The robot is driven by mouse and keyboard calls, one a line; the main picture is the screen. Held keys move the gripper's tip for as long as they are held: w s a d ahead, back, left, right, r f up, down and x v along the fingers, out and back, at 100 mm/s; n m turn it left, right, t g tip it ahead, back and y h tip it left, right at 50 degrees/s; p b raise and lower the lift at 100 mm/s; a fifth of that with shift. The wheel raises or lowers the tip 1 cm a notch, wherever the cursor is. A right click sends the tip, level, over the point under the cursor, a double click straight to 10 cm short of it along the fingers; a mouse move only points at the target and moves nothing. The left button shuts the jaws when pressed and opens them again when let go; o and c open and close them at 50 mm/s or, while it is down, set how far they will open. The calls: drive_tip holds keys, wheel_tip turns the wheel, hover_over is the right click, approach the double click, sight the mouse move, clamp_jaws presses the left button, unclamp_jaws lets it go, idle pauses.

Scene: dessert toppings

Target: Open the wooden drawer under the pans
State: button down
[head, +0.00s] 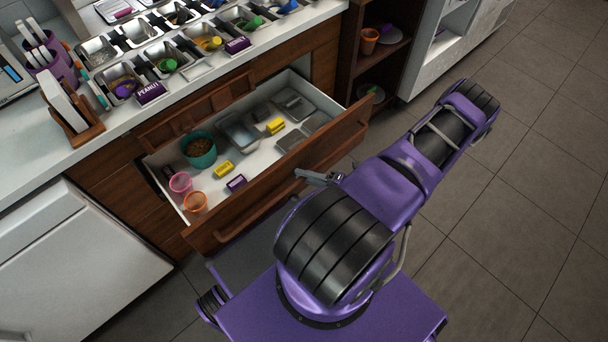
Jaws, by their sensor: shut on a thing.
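The wooden drawer (210,229) is pulled well out from the cabinet below the counter. Its white inside (205,170) shows from above.
The drawer holds a teal bowl (199,150), pink and orange cups, small yellow and purple boxes and metal lids. A white appliance door (75,265) stands at left. Open shelves (372,70) stand behind at right. Tiled floor (520,200) is clear at right.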

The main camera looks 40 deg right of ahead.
drive_tip(key=c, duration=1.1)
unclamp_jaws()
drive_tip(key=v, duration=1.7)
drive_tip(key=shift+s+r+b, duration=0.15)
drive_tip(key=shift+r+b, duration=0.05)
drive_tip(key=shift+b, duration=0.15)
